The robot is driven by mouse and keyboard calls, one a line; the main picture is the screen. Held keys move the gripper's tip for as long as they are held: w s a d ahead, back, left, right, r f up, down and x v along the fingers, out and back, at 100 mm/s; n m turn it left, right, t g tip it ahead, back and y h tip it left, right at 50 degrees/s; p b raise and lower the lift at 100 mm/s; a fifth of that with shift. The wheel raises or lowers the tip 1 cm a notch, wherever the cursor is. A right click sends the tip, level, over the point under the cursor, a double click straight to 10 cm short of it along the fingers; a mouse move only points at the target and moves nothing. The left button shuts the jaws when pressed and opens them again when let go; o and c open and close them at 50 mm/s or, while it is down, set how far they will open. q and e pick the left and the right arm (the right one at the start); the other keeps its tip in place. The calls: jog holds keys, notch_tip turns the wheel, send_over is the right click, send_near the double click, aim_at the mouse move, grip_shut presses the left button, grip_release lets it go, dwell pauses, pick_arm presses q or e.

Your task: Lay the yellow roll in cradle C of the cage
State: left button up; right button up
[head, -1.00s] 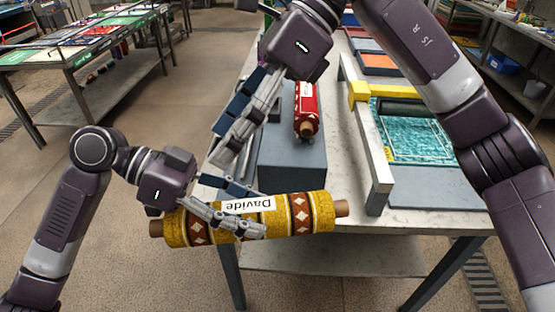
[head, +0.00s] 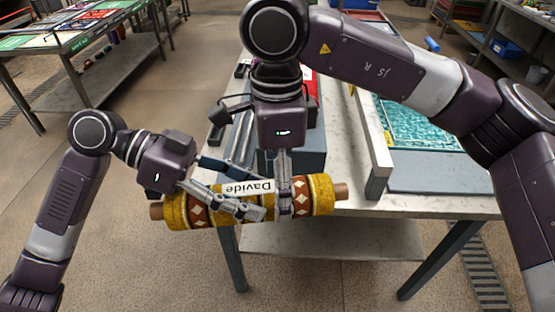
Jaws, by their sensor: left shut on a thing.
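The yellow roll (head: 318,194), with brown and white diamond bands, a white "Davide" label and brown core ends, is held level in front of the table's near edge. My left gripper (head: 250,212) is shut on it left of its middle. My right gripper (head: 285,208) points down at the roll, right of the label, with its fingers at the roll's surface. Its fingers show edge-on, so its opening and any grip cannot be told. I cannot make out the cage or a cradle marked C; my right arm covers much of the area behind.
A red roll (head: 309,88) lies behind my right gripper, mostly hidden, by a blue-grey block (head: 312,150) on the table (head: 440,205). A pale frame (head: 374,145) and a teal patterned rug (head: 415,125) are to the right. Floor is clear at front.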

jog(key=shift+f, duration=1.7)
pick_arm(q)
jog(key=shift+s+r, duration=0.1)
pick_arm(e)
jog(key=c, duration=1.7)
pick_arm(q)
jog(key=o, duration=1.6)
jog(key=shift+c, duration=0.2)
pick_arm(e)
jog(key=shift+c, duration=0.5)
pick_arm(q)
jog(key=shift+o, duration=1)
